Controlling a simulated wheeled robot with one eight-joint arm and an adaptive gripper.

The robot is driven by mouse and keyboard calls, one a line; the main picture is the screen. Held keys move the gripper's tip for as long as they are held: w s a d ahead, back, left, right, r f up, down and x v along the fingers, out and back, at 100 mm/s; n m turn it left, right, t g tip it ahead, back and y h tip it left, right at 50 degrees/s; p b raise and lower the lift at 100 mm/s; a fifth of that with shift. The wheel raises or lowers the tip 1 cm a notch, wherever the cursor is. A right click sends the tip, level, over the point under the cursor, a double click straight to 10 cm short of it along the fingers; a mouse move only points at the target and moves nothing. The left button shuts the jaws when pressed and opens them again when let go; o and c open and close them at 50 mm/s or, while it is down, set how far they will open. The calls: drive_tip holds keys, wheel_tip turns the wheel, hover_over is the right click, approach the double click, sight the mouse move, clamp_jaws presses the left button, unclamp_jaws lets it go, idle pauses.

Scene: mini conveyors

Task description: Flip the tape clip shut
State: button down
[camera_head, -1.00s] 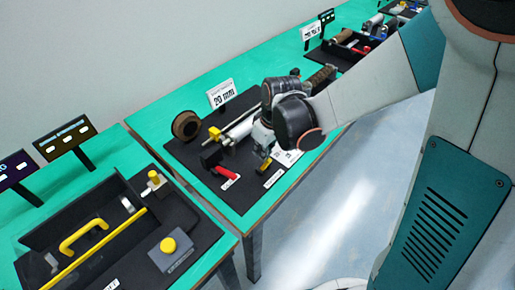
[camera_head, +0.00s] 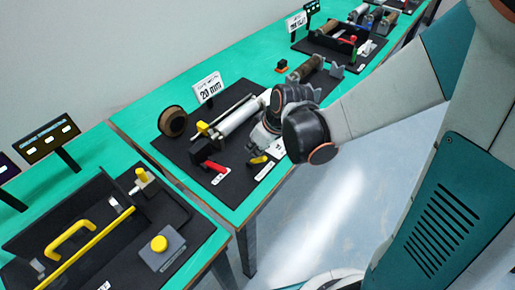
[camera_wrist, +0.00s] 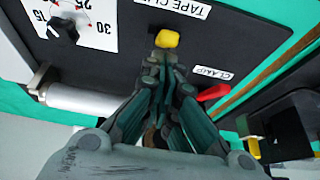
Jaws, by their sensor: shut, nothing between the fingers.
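The tape clip has a yellow tab (camera_wrist: 167,39), beside the printed TAPE CLIP label (camera_wrist: 178,8) on the black board in the wrist view. The yellow tab also shows in the head view (camera_head: 258,160), near the board's front edge. My gripper (camera_wrist: 164,62) has its fingers together and empty, with the tips just short of the tab in the picture. I cannot tell whether they touch it. In the head view my gripper (camera_head: 256,146) hangs over the board close to the tab, partly hidden by my wrist. The clip's base and hinge are hard to make out.
The red clamp lever (camera_wrist: 214,92) lies to the right of my fingers in the wrist view. A numbered dial (camera_wrist: 62,28) and a pale cylinder (camera_wrist: 85,101) lie to the left. A brown roll (camera_head: 172,121) and the 20 mm sign (camera_head: 208,88) stand behind.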

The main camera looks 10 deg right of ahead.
drive_tip(key=shift+w+a+f, duration=0.1)
drive_tip(key=shift+w, duration=0.05)
wheel_tip(320, 180, up, 3)
drive_tip(key=w+a+p, duration=0.2)
drive_tip(key=w, duration=0.1)
wheel_tip(320, 180, up, 8)
drive_tip(key=r+p, duration=0.1)
drive_tip(key=p, duration=0.3)
hover_over(259, 158)
drive_tip(key=shift+f, duration=0.25)
drive_tip(key=shift+s, duration=0.1)
drive_tip(key=s+d+r+m+t+h, duration=0.3)
drive_tip(key=s+d+r+m, duration=0.4)
drive_tip(key=s+r, duration=0.3)
drive_tip(key=shift+s+d+m, duration=0.35)
drive_tip(key=shift+s+m, duration=0.05)
drive_tip(key=shift+s, duration=0.6)
